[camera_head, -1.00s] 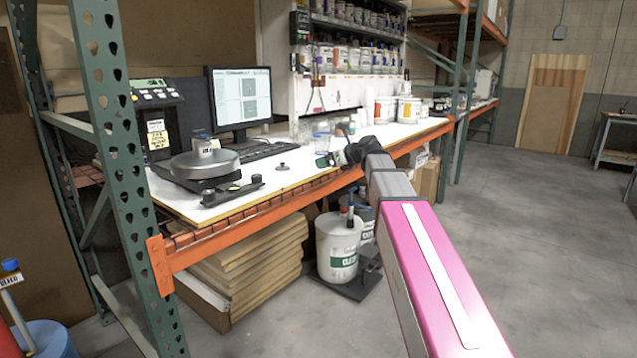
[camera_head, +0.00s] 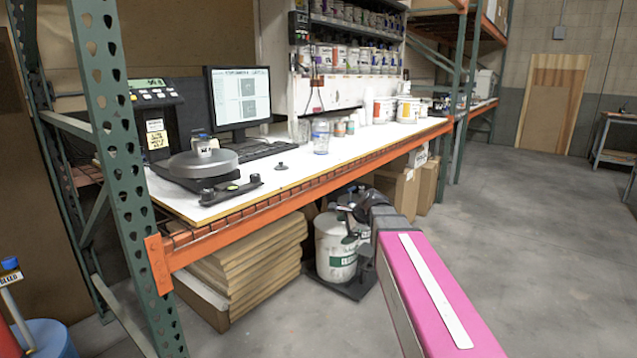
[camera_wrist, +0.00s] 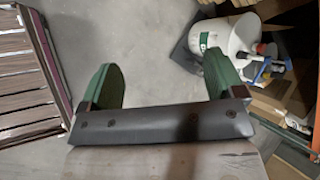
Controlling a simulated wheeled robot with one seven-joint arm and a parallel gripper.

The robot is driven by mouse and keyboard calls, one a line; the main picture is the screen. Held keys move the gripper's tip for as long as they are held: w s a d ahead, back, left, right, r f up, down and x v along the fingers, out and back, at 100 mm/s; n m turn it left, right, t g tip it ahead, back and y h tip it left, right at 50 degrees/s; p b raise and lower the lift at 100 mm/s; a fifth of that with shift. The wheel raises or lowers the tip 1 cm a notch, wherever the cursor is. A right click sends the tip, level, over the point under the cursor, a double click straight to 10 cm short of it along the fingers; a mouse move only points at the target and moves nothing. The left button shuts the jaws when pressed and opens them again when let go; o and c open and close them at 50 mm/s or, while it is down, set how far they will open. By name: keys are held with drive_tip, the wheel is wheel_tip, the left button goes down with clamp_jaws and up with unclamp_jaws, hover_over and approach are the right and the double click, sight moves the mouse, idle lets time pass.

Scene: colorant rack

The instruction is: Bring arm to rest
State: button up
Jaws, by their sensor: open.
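My gripper (camera_wrist: 163,76) is open and empty in the wrist view. Its two green fingers stand wide apart over bare grey floor. In the head view my pink arm reaches from the lower right, and its dark wrist end is low, in front of and below the orange front beam (camera_head: 300,180) of the bench. It partly covers a white bucket (camera_head: 333,258) on the floor there. That bucket also seems to show in the wrist view (camera_wrist: 228,32), above and right of the fingers.
The white bench top (camera_head: 300,172) holds a monitor (camera_head: 240,98), a scale (camera_head: 203,163), a clear jar (camera_head: 320,138) and white tubs. Cardboard stacks (camera_head: 245,265) and boxes (camera_head: 397,187) stand below. A green rack post (camera_head: 112,150) rises at left. Open floor lies at right.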

drive_tip(key=s+d+f+n+g+h, duration=0.2)
drive_tip(key=s+d+f+n+h, duration=0.1)
drive_tip(key=s+f+n, duration=0.4)
drive_tip(key=s+d+f+n+g+h, duration=0.2)
drive_tip(key=s+d+f+n, duration=0.4)
drive_tip(key=s+f, duration=0.5)
drive_tip(key=shift+s+d+f+n+g+h, duration=0.2)
drive_tip(key=shift+s+f+n+g+h, duration=0.2)
drive_tip(key=shift+f+n, duration=0.4)
